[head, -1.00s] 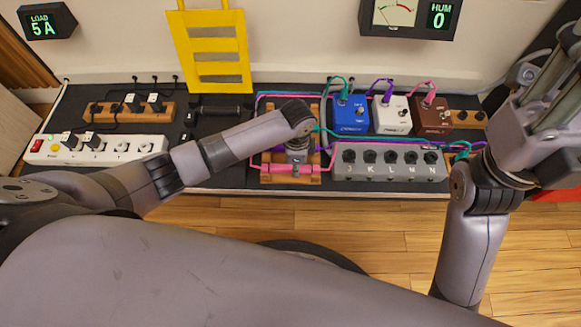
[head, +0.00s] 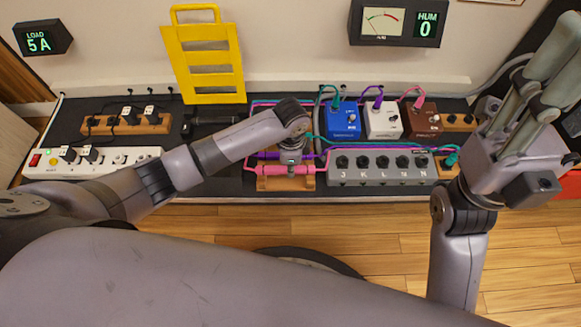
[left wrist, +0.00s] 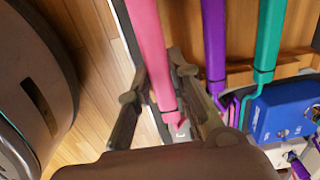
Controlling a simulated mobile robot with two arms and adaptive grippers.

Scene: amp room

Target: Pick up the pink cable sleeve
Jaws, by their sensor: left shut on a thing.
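The pink cable sleeve (head: 285,170) is a horizontal pink tube at the front of a wooden cable block (head: 286,184), with a thin pink cable along it. My left gripper (head: 290,160) reaches down over the block, its fingers mostly hidden by its own wrist. In the left wrist view its two fingers (left wrist: 158,88) are on either side of the pink sleeve (left wrist: 150,35), shut on it. Purple (left wrist: 213,45) and teal (left wrist: 270,40) sleeves run beside it, apart from the fingers. My right gripper (head: 525,95) is raised at the right, fingers extended and apart, empty.
Blue (head: 343,122), white (head: 383,121) and brown (head: 421,121) pedals stand behind a grey switch box (head: 375,177) right of the block. A white power strip (head: 90,165) is at left. A yellow rack (head: 208,62) leans on the wall.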

